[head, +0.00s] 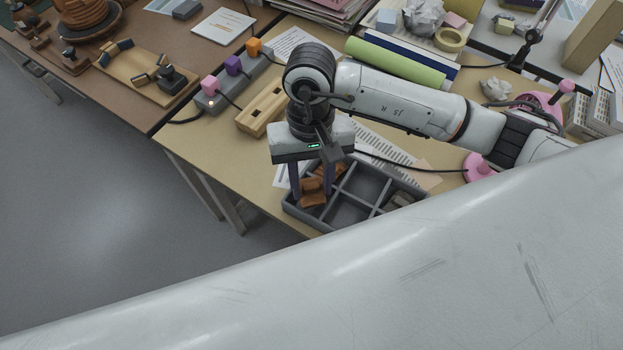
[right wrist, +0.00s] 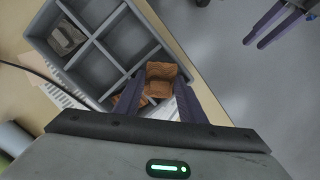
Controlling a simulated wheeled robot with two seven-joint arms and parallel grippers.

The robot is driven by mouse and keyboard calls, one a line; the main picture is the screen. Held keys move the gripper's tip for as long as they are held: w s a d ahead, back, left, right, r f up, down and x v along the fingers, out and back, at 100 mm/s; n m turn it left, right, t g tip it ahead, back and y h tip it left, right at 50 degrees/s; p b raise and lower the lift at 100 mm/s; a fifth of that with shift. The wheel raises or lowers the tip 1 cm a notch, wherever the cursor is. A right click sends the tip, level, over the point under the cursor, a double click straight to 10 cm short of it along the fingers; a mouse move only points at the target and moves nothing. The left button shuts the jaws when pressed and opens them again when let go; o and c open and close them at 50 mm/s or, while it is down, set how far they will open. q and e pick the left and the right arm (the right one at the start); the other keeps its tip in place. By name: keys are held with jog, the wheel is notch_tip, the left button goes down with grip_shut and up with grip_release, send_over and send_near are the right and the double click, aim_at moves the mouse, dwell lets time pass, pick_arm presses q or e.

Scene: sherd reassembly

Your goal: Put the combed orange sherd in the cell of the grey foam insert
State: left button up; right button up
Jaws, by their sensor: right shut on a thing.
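My right gripper (head: 311,198) is shut on an orange-brown sherd (right wrist: 161,76), pointing down at the near left corner cell of the grey foam insert (head: 347,212). The sherd (head: 313,199) lies between the fingertips; I cannot tell if it touches the cell floor. Another orange-brown piece (right wrist: 122,101) shows beside one finger in the right wrist view; how it sits is partly hidden. The insert (right wrist: 100,58) has several square cells. My left gripper (right wrist: 274,24) shows at the top right of the right wrist view, over the floor, fingers apart and empty.
A grey-brown sherd (right wrist: 67,38) lies in a far cell of the insert. A wooden block (head: 262,107) and a power strip with coloured cubes (head: 233,82) stand left of my arm. The table edge is close to the insert. A cable crosses behind it.

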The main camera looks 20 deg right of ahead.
aim_at(311, 182)
jog(key=shift+f, duration=0.15)
jog(key=shift+f+b, duration=0.2)
jog(key=shift+b, duration=0.15)
jog(key=o, duration=1)
jog(key=shift+o, duration=0.2)
jog(key=shift+r, duration=0.15)
jog(key=shift+r+p, duration=0.15)
jog(key=shift+p, duration=0.2)
notch_tip(311, 182, up, 12)
jog(key=w+b, duration=0.1)
jog(key=shift+w+d+b, duration=0.2)
jog(key=shift+w+b, duration=0.1)
jog(key=shift+b, duration=0.1)
